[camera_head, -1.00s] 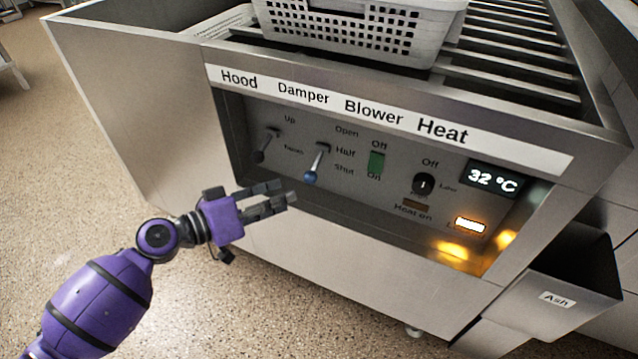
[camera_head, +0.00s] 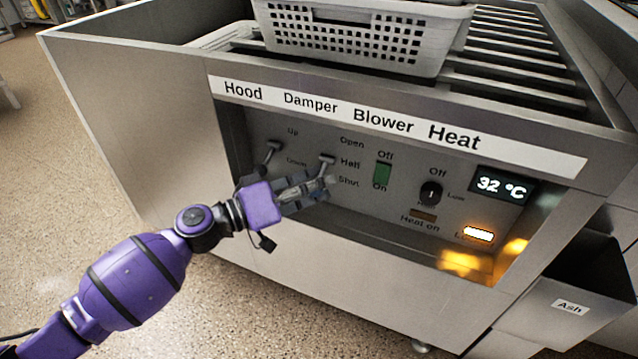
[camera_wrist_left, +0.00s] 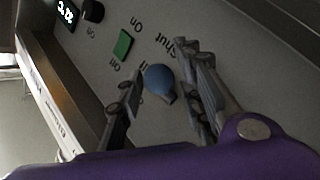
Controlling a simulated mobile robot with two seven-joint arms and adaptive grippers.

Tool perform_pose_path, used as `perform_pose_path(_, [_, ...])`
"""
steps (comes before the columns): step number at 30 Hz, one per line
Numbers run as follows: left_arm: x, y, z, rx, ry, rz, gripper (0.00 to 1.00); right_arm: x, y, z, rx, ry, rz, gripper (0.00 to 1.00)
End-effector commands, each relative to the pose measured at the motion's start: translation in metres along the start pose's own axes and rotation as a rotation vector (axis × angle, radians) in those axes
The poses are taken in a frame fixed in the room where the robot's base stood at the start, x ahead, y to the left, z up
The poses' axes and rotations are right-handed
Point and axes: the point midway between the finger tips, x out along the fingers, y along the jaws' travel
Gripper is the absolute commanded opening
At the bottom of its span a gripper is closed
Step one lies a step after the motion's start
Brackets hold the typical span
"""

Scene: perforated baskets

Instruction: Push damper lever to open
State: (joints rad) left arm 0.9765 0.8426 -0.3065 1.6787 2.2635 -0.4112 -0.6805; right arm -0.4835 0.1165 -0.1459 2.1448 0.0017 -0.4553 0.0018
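The damper lever (camera_head: 326,161) is on the recessed control panel under the "Damper" label. Its metal shaft shows beside the "Half" mark, and its lower end is mostly hidden by my left gripper in the head view. In the left wrist view its round blue knob (camera_wrist_left: 158,78) lies between the two fingers. My left gripper (camera_head: 319,187) is at the lever's lower end, near "Shut". In the left wrist view its fingers (camera_wrist_left: 151,66) are apart, one on each side of the knob, with gaps visible. My right gripper is in neither view.
The hood lever (camera_head: 271,149) is just left of the damper lever. A green blower switch (camera_head: 383,174) and a black heat knob (camera_head: 430,192) are to the right. The panel sits recessed inside a metal frame. A white perforated basket (camera_head: 350,38) stands on top.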

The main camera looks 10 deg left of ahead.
Motion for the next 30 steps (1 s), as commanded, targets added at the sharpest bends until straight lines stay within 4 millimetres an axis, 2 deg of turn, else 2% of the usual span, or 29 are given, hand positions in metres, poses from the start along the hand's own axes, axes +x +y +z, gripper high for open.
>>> perform_pose_path(10, [0.0056,-0.0003,-0.0002,0.0,0.0,-0.002,0.34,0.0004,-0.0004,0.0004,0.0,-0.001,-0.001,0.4])
perform_pose_path(18, [0.0055,-0.0003,-0.0001,0.0,0.001,-0.001,0.0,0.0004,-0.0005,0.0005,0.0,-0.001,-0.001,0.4])
perform_pose_path(30, [0.0054,-0.0002,-0.0003,0.0,0.0,-0.002,0.0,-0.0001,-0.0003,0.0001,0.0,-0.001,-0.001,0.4])
